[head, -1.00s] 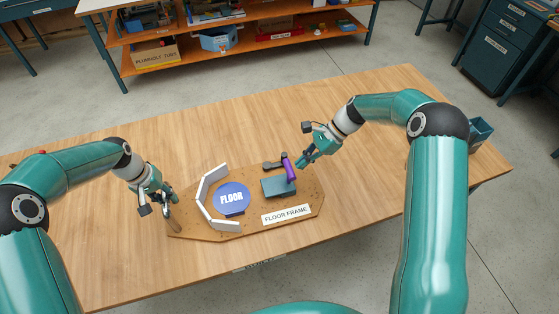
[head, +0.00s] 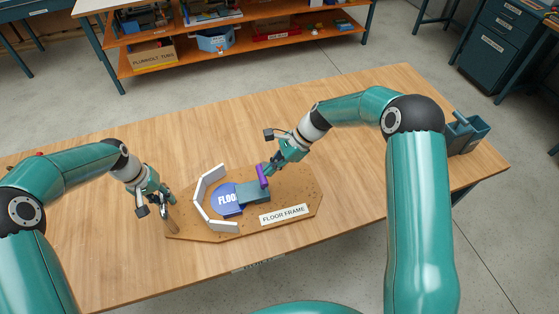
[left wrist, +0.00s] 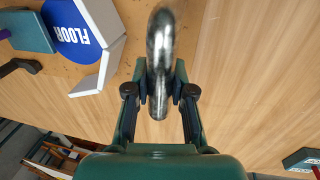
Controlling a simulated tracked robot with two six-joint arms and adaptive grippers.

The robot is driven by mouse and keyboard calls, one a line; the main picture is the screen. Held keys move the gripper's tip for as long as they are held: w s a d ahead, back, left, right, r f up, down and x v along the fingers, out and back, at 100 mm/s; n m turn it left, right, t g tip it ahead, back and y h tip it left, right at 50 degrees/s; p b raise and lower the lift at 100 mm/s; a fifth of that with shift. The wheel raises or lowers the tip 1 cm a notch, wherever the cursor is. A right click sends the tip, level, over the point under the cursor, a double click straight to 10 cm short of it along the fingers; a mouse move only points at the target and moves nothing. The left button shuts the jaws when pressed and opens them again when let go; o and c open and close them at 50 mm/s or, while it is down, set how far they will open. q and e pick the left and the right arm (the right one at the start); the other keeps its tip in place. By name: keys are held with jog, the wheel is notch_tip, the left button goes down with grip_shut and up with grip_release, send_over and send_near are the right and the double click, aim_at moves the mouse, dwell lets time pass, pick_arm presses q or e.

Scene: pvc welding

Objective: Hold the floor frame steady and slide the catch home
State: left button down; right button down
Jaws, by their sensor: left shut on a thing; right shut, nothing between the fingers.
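The floor frame (head: 300,197) is a brown board on the table with a "FLOOR FRAME" label. A blue "FLOOR" disc (head: 224,197) sits inside white angled walls (head: 203,190), also seen in the left wrist view (left wrist: 72,28). The catch, a blue-grey block (head: 254,193) with a purple upright tab (head: 262,178), overlaps the disc's right part. My left gripper (head: 166,203) is shut on a metal handle (left wrist: 160,65) at the board's left end. My right gripper (head: 270,170) is shut and empty, close against the tab's right side; contact is unclear.
A dark lever-like piece (left wrist: 20,66) is on the board, mostly hidden in the head view. A blue-grey bin (head: 468,132) stands at the table's right end. Shelves (head: 240,40) stand behind.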

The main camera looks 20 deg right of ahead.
pick_arm(q)
jog(key=shift+d, duration=0.25)
pick_arm(e)
jog(key=shift+s+a+f, duration=0.15)
jog(key=shift+a, duration=0.25)
pick_arm(q)
jog(key=shift+a, duration=0.2)
pick_arm(e)
jog(key=d+f+v, duration=0.2)
jog(key=v, duration=1.1)
jog(key=shift+d+r, duration=0.3)
jog(key=shift+d, duration=0.1)
